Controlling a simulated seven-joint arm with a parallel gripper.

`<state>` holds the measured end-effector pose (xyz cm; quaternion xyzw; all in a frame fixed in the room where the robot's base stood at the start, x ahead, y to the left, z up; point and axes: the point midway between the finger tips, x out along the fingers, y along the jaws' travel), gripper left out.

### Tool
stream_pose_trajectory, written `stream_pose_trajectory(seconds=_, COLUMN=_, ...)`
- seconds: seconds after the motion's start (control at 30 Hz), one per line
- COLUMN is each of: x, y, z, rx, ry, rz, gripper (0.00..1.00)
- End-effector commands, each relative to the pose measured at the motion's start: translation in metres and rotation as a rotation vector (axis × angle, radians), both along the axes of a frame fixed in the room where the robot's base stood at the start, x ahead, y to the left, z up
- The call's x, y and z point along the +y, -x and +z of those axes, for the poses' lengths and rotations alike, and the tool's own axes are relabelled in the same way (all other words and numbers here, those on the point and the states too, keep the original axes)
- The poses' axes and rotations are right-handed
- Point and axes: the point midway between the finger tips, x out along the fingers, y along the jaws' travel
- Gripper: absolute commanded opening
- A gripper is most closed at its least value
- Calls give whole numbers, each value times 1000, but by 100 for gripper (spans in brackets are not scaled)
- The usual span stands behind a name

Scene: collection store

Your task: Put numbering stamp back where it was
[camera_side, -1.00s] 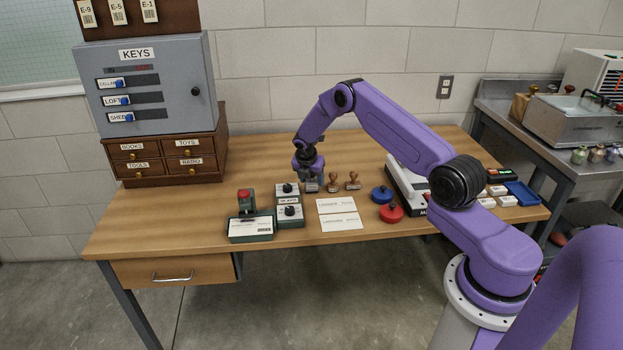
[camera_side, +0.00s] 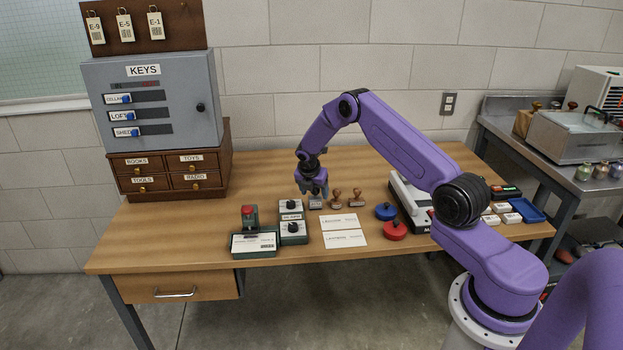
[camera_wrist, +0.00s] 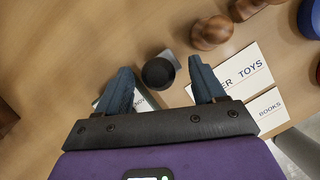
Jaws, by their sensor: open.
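The likely numbering stamp, a small grey metal block (camera_side: 315,203) with a dark round knob, stands on the desk left of two wooden-handled stamps. In the wrist view its black knob (camera_wrist: 158,72) lies between my fingers from above, with part of its grey body showing behind. My gripper (camera_side: 313,191) is just above it, pointing down; the fingers (camera_wrist: 160,64) are spread wide with gaps on both sides of the knob. The gripper is open and holds nothing. Its fingers partly hide the stamp's top in the side view.
Close by on the right are two wooden-handled stamps (camera_side: 336,199). In front lie white cards (camera_side: 344,238), with a dial box (camera_side: 292,222) and a red-topped device (camera_side: 249,217) to their left. Blue (camera_side: 385,211) and red (camera_side: 395,230) knobbed discs sit right. The desk's left front is clear.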

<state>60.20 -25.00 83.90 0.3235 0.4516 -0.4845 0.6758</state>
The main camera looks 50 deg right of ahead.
Motion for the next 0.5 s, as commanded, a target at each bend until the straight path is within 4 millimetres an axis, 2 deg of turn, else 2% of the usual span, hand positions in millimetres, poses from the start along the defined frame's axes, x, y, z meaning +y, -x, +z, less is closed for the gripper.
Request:
stream_pose_trajectory(seconds=0.3, x=22, y=7, z=55, rx=-2, ry=0, rz=1, gripper=69)
stream_pose_trajectory(seconds=0.5, x=32, y=10, z=80, rx=-2, ry=0, rz=0, gripper=69)
